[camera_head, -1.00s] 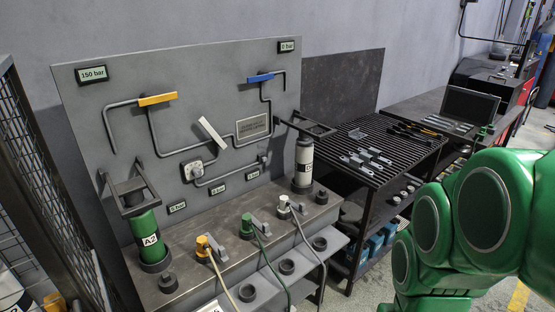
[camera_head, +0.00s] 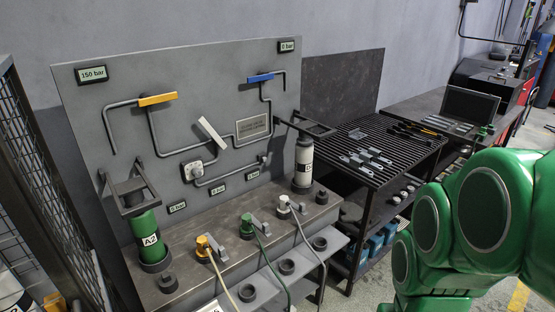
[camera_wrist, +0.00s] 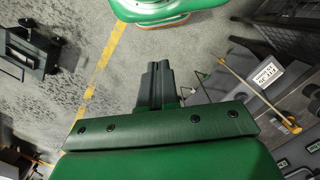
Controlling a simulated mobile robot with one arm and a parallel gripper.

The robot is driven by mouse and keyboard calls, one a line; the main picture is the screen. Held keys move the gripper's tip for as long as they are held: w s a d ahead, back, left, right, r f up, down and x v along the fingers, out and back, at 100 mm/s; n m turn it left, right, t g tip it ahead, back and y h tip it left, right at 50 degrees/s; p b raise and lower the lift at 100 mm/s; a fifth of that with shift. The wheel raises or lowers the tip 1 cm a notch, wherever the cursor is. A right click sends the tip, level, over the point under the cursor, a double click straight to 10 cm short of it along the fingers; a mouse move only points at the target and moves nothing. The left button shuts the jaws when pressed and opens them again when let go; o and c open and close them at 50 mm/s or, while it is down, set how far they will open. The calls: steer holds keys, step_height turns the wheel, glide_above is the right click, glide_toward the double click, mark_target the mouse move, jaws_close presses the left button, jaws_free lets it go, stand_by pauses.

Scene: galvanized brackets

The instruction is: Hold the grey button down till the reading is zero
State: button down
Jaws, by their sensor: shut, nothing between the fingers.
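A grey upright panel (camera_head: 85,130) carries pipes, valve levers and small readouts. The top left readout (camera_head: 92,74) shows 150 bar. The top right readout (camera_head: 287,46) shows a single digit in bar, too small to read surely. My gripper (camera_wrist: 160,68) is shut and empty in the wrist view, above the concrete floor and apart from the panel. It is not visible in the head view, where my green arm fills the lower right.
A green cylinder marked A2 (camera_head: 147,238) and a white one (camera_head: 303,165) stand on the bench (camera_head: 185,293). Yellow, green and white hose fittings line its front. A slatted table (camera_head: 345,128) with metal brackets stands right. A mesh fence (camera_head: 35,175) borders the left.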

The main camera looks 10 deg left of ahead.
mark_target(264, 160)
steer(key=w+a+f+m+t+y, duration=0.1)
steer(key=w+a+t, duration=0.2)
steer(key=w, duration=1.1)
steer(key=w+a+f+t, duration=0.1)
steer(key=w+a+t, duration=0.2)
steer(key=w, duration=1.1)
steer(key=w+a+f+m+t+y, duration=0.1)
steer(key=w+a+f+t, duration=0.2)
steer(key=w, duration=1.1)
steer(key=w+a+f+m+t, duration=0.1)
steer(key=w+a+f+t, duration=0.2)
steer(key=w, duration=0.6)
steer(key=w+a+f+m+t, duration=0.1)
steer(key=w+a+f+t, duration=0.2)
steer(key=w, duration=0.7)
steer(key=w+a+f+m+t, duration=0.1)
steer(key=w+a+f+t, duration=0.2)
steer(key=w+a+t, duration=0.2)
steer(key=shift+w+a+f+m+t+y, duration=0.35)
steer(key=shift+w+a, duration=0.95)
steer(key=shift+w, duration=1)
steer(key=shift+r, duration=0.15)
steer(key=w+a, duration=0.6)
steer(key=shift+w+a, duration=0.4)
